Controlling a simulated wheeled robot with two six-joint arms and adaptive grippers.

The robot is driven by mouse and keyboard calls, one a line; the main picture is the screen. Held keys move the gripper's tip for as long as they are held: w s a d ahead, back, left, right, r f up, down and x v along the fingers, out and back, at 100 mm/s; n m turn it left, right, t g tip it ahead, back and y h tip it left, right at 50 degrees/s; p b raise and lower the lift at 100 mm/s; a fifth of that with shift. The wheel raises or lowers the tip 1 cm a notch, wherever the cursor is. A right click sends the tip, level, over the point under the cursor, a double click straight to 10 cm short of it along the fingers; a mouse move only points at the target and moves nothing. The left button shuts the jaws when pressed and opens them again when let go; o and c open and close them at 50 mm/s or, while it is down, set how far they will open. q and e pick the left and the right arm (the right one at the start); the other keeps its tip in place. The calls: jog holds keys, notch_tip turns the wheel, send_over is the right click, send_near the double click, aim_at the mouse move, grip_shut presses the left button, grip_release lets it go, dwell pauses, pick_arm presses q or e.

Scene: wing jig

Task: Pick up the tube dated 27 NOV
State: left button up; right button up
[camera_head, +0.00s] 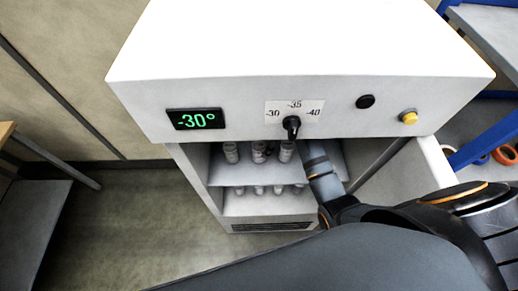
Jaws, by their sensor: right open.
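Several grey-white tubes stand in an open freezer cabinet (192,160). On the upper shelf (222,174) are a left tube (231,153), a middle tube (259,152) and a right tube (287,152). A row of tubes (259,190) stands on the lower shelf (240,207). No date is readable, so I cannot tell which tube is dated 27 NOV. My right gripper (308,152) reaches into the upper compartment, just right of the right tube. It is open; its fingertips are partly hidden under the cabinet's top edge. My left gripper is not in view.
The cabinet's front panel has a display (196,119) reading -30°, a black knob (291,125) on a -30/-35/-40 scale, a black button (365,101) and a yellow button (408,117). The cabinet door (425,165) stands open at right. Floor at left is clear.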

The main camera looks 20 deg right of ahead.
aim_at(256, 150)
jog(key=shift+w+a, duration=0.2)
jog(key=shift+a, duration=0.5)
jog(key=x, duration=0.2)
jog(key=p+x, duration=0.1)
jog(key=x, duration=0.2)
jog(key=shift+w+a, duration=0.1)
jog(key=shift+a, duration=0.3)
jog(key=shift+c, duration=0.4)
jog(key=c, duration=1.2)
jog(key=shift+c, duration=0.3)
jog(key=shift+w+d+r, duration=0.1)
